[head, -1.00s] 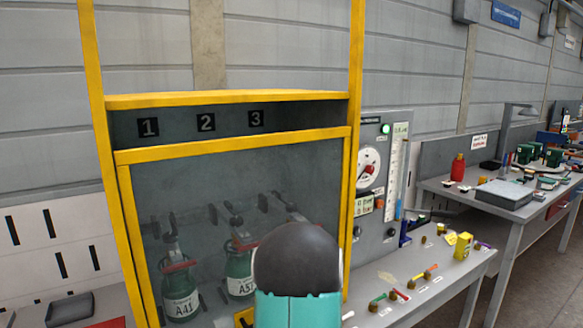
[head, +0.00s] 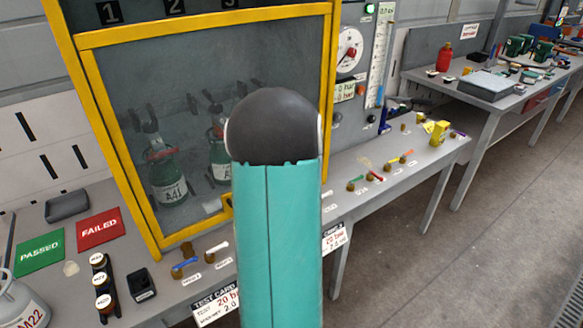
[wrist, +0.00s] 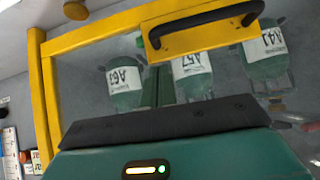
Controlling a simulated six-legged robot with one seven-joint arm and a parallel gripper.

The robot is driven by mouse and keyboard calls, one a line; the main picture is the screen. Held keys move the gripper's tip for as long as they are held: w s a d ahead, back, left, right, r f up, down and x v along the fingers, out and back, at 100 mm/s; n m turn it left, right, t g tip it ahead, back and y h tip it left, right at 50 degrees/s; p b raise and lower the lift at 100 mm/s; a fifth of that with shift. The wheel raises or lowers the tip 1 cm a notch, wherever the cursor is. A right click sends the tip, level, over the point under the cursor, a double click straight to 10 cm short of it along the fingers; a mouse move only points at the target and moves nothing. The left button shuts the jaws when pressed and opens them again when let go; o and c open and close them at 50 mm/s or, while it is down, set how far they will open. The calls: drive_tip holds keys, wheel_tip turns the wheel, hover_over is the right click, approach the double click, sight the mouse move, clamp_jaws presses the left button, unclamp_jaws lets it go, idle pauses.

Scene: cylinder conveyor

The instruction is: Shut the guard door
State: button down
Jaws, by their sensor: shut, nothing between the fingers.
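The guard door is a clear panel in a yellow frame (head: 200,32) on the front of the test cabinet. It hangs low, below the black number plates, with its lower left corner near the bench. I cannot tell whether it is fully seated. In the wrist view, which is upside down, its yellow lower rail (wrist: 100,37) carries a black bar handle (wrist: 205,25). My gripper (wrist: 165,122) shows there as a dark bar on a teal hand, shut and empty, apart from the handle in the picture. In the head view my arm hides it and part of the door.
Green bottles labelled A41 (head: 168,182), A57 (wrist: 192,75) and A61 (wrist: 124,85) stand behind the panel. A red FAILED card (head: 101,229), a green PASSED card (head: 39,252) and small weights lie on the bench. A gauge panel (head: 352,75) stands at right.

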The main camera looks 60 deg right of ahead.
drive_tip(key=v, duration=1)
drive_tip(key=shift+r, duration=0.3)
drive_tip(key=shift+w+d, duration=0.1)
drive_tip(key=w+a+r+n+y, duration=0.15)
drive_tip(key=w+a, duration=0.25)
drive_tip(key=a, duration=0.5)
drive_tip(key=w+a+r+n+y, duration=0.1)
drive_tip(key=w+a+r+y, duration=0.2)
drive_tip(key=a, duration=0.6)
drive_tip(key=w+a+r+n+y, duration=0.1)
drive_tip(key=w+a+r+n, duration=0.1)
drive_tip(key=w+a, duration=0.5)
drive_tip(key=s+a+n+g, duration=0.1)
drive_tip(key=s+a, duration=0.4)
drive_tip(key=a, duration=0.7)
drive_tip(key=s+a+r+n+g, duration=0.1)
drive_tip(key=s+a, duration=0.5)
drive_tip(key=a, duration=0.6)
drive_tip(key=shift+r+g+h, duration=0.35)
drive_tip(key=shift+g+h, duration=0.05)
drive_tip(key=shift+h, duration=0.05)
drive_tip(key=shift+a, duration=0.1)
